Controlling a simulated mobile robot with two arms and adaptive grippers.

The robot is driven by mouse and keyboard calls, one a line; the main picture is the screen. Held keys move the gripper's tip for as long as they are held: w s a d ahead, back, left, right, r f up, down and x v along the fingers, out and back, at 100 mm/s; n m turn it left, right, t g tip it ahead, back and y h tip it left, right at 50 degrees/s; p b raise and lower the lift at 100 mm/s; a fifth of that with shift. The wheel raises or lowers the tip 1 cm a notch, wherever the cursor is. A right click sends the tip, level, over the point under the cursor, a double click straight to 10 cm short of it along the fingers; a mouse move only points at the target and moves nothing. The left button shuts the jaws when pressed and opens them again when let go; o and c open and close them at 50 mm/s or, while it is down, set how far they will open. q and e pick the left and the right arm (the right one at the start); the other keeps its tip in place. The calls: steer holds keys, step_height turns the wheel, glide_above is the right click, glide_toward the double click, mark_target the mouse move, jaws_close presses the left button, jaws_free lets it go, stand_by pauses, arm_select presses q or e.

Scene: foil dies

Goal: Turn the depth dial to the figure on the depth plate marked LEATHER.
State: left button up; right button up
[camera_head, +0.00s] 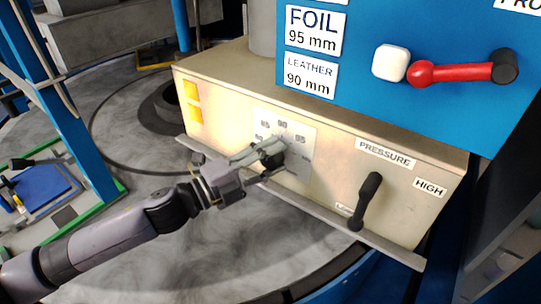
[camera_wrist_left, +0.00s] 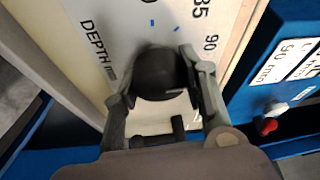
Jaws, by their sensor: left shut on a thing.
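The round black depth dial (camera_head: 272,158) sits on a white scale plate (camera_head: 303,172) on the cream box's front; 85, 90 and 95 are readable there. In the left wrist view the dial (camera_wrist_left: 158,72) is between the two fingers of my left gripper (camera_wrist_left: 160,82), which is shut on it. My left gripper also shows in the head view (camera_head: 262,158). A pale mark shows on the dial's lower right in the wrist view; I cannot tell which figure it points to. The LEATHER plate (camera_head: 309,77) reads 90 mm. My right gripper is not in view.
The FOIL plate (camera_head: 314,31) reads 95 mm. A black PRESSURE lever (camera_head: 367,200) stands out right of the dial. Above, a white block (camera_head: 391,62) and a red handle (camera_head: 450,73) stick out from the blue panel. A ledge (camera_head: 340,232) runs under the box.

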arm_select(q)
steer(key=shift+r, duration=0.1)
steer(key=o, duration=1.2)
steer(key=shift+c, duration=0.2)
steer(key=v, duration=1.2)
